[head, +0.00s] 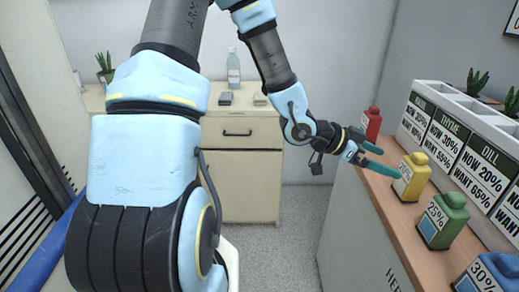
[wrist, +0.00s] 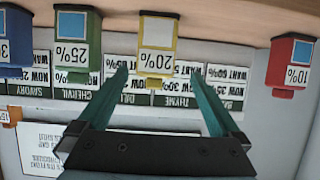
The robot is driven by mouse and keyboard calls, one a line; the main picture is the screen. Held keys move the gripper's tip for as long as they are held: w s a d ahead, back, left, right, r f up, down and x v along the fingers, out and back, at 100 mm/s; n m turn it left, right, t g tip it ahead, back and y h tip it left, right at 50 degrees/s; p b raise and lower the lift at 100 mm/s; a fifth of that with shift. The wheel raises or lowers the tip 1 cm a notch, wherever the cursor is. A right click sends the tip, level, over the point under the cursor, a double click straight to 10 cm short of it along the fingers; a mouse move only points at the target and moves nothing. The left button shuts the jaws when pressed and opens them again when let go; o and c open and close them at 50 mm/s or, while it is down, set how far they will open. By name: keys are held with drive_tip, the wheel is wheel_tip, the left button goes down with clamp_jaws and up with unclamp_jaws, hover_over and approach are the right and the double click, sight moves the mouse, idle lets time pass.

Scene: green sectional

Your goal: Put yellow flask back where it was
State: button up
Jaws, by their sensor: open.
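The yellow flask (head: 411,180), with a 20% label, stands upright on the wooden counter (head: 396,208) at the right of the head view. My gripper (head: 389,162) is open and empty, its teal fingers pointing toward the flask from the left. The wrist view is upside down. There the yellow flask (wrist: 157,48) is ahead of and roughly between the open fingers of my gripper (wrist: 160,75). Whether the fingertips reach alongside the flask is hard to tell.
A red flask (head: 371,124) stands beyond the yellow one, a green flask (head: 443,222) and a blue flask (head: 490,272) nearer. A planter box with herb signs (head: 462,142) lines the counter's back. A cream cabinet (head: 245,165) stands behind. Grey floor (head: 290,235) lies open between.

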drive_tip(key=w+a+f+n+t+y, duration=0.2)
drive_tip(key=w+a+n+y, duration=0.1)
drive_tip(key=w+a, duration=0.3)
drive_tip(key=w+a+f+n+t+y, duration=0.2)
drive_tip(key=w+a+y, duration=0.1)
drive_tip(key=a, duration=0.5)
drive_tip(key=w+a+r+n+y, duration=0.15)
drive_tip(key=a+n+y, duration=0.4)
drive_tip(key=a, duration=0.85)
drive_tip(key=s+a+r+n+g+y, duration=0.1)
drive_tip(key=s+a+r+n+g, duration=0.1)
drive_tip(key=s+a+n, duration=0.4)
drive_tip(key=s+a+r, duration=0.1)
drive_tip(key=a, duration=0.2)
drive_tip(key=shift+s+a+r+n, duration=0.3)
drive_tip(key=shift+s+r+n, duration=0.05)
drive_tip(key=shift+s+r, duration=0.05)
